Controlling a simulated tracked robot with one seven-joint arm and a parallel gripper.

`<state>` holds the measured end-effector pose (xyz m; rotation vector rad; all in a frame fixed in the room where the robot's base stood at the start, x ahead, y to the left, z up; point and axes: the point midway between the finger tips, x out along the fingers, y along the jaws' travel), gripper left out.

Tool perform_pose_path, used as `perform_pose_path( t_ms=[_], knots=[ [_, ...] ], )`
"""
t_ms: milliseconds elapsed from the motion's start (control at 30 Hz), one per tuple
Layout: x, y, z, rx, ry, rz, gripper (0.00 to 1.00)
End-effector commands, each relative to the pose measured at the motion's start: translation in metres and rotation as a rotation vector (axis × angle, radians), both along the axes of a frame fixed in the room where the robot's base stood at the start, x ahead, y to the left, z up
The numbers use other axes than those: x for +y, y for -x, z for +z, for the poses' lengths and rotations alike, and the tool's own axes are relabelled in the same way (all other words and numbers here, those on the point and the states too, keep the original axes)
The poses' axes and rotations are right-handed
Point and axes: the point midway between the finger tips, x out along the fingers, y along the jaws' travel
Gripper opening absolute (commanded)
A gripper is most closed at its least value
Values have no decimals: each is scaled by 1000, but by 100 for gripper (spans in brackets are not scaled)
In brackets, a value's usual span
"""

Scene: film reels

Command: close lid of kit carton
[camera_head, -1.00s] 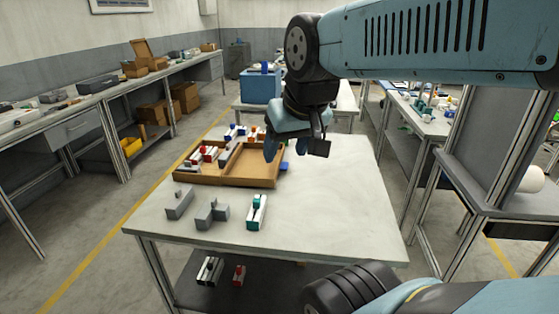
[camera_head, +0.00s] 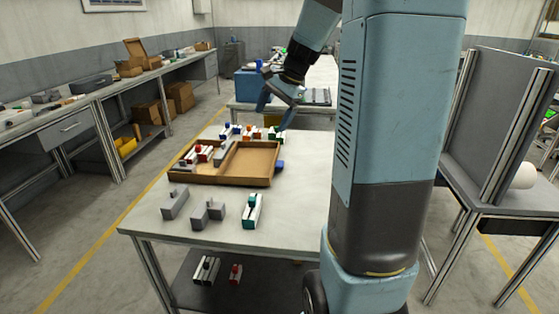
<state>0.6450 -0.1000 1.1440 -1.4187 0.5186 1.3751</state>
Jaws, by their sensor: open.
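The kit carton (camera_head: 182,178) is a shallow brown box on the white table, left of centre, holding several small red, white and grey parts. Its lid (camera_head: 250,164) looks folded open to the right, lying like a second shallow tray beside the box. My gripper (camera_head: 274,110) is open and empty. It appears above and behind the lid, near the table's far edge, tilted downward. I cannot tell its exact height, and it does not appear to touch the carton.
Grey blocks (camera_head: 175,203) and a teal-and-white part (camera_head: 252,211) stand in front of the carton. Several coloured parts (camera_head: 229,131) stand behind it, with a blue piece (camera_head: 280,166) beside the lid. A blue bin (camera_head: 248,86) stands on the farther table. My arm hides the table's right side.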

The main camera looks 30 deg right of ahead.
Motion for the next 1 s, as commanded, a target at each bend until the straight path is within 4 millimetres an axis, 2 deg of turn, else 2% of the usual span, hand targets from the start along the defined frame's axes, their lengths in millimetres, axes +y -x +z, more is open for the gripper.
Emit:
perform_pose_path(
  t_ms=[33, 200, 367, 500, 700, 800, 1000],
  knots=[
    [-13, -14, -10, 24, -36, -53, 89],
    [-54, -52, -40, 93, -156, -229, 89],
    [-96, -84, -75, 155, -270, -393, 89],
    [-135, -107, -109, 209, -371, -535, 89],
    [-188, -129, -160, 276, -504, -715, 89],
    [-206, -135, -179, 298, -553, -779, 89],
    [-225, -140, -199, 321, -605, -844, 89]
  ],
)
